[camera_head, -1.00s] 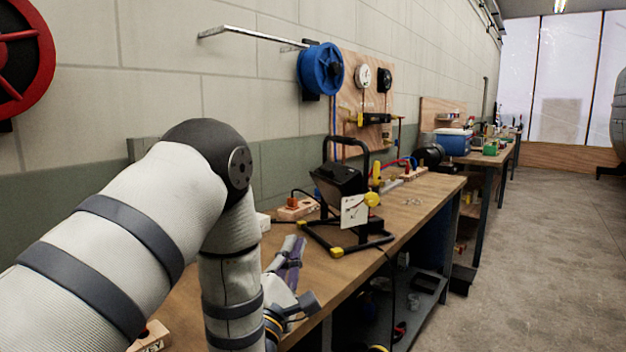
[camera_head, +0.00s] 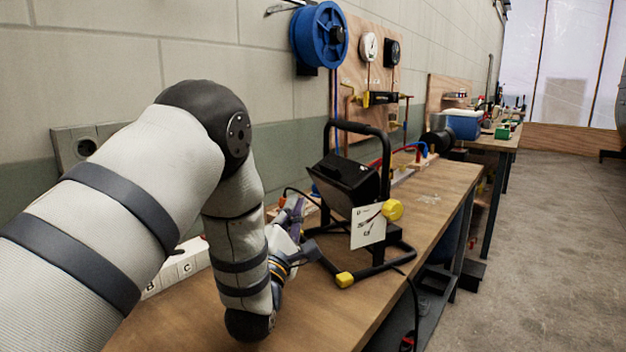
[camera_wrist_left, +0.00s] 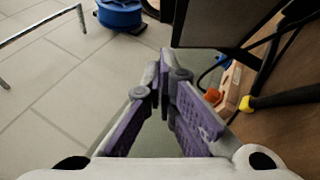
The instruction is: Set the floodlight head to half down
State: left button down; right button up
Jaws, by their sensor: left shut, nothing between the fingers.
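The floodlight stands on the wooden workbench in a black tubular frame (camera_head: 378,135). Its black head (camera_head: 345,180) is tilted in the frame, with a yellow knob (camera_head: 392,210) and a white label card (camera_head: 367,226) at its side. My left gripper (camera_head: 299,208) is shut and empty, just left of the head. In the left wrist view its purple-padded fingers (camera_wrist_left: 168,68) come together just below the dark head (camera_wrist_left: 215,22). I cannot tell whether they touch it. My right gripper is in neither view.
The workbench (camera_head: 440,190) runs along the wall. A blue reel (camera_head: 318,38) and a gauge board (camera_head: 360,75) hang behind the floodlight. A white lettered block (camera_head: 180,266) lies beside my left arm. The floor (camera_head: 560,250) to the right is clear.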

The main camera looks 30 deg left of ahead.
aim_at(349, 185)
pick_arm(q)
jog(key=w+r, duration=0.3)
jog(key=w, duration=0.4)
jog(key=shift+w+r, duration=0.25)
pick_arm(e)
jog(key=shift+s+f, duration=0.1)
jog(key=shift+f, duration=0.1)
